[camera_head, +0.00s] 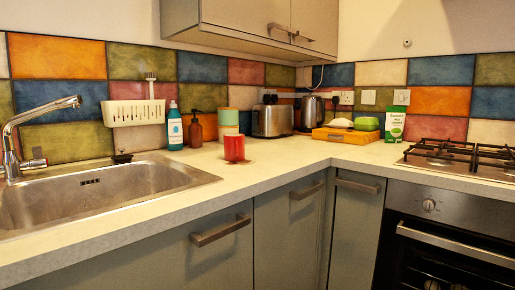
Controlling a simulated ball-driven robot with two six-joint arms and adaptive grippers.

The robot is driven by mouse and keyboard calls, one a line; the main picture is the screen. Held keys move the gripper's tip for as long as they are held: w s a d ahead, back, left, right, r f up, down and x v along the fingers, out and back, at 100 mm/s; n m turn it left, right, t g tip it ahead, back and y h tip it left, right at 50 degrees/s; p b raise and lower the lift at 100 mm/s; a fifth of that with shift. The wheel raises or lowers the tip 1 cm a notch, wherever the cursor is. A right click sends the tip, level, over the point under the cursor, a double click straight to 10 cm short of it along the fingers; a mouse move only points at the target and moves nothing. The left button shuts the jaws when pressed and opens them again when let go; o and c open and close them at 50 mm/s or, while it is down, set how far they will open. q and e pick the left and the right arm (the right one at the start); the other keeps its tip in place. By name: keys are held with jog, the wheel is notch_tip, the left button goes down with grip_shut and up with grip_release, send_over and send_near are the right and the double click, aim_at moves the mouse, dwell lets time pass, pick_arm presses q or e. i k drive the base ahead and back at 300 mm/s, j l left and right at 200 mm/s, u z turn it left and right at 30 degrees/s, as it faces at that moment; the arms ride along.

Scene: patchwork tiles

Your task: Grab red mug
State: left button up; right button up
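A red mug (234,149) stands upright on the pale worktop, to the right of the sink. It seems to rest on a thin brown coaster or board. No handle can be made out on it. Neither of my grippers shows in the head view.
The steel sink (95,192) with its tap (40,120) is at the left. Behind the mug stand a blue bottle (174,130), a brown bottle (195,132), a canister (228,121) and a toaster (272,121). An orange tray (345,135) and a gas hob (462,155) are right. Worktop before the mug is clear.

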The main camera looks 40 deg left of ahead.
aim_at(234, 144)
jog(key=i+u, duration=0.2)
jog(key=i, duration=0.25)
jog(key=i+l+u, duration=0.25)
jog(key=i, duration=0.15)
jog(key=i+u, duration=0.2)
jog(key=u, duration=0.3)
jog(key=i+l+u, duration=0.15)
jog(key=u, duration=0.35)
jog(key=i+l+u, duration=0.15)
jog(key=u, duration=0.35)
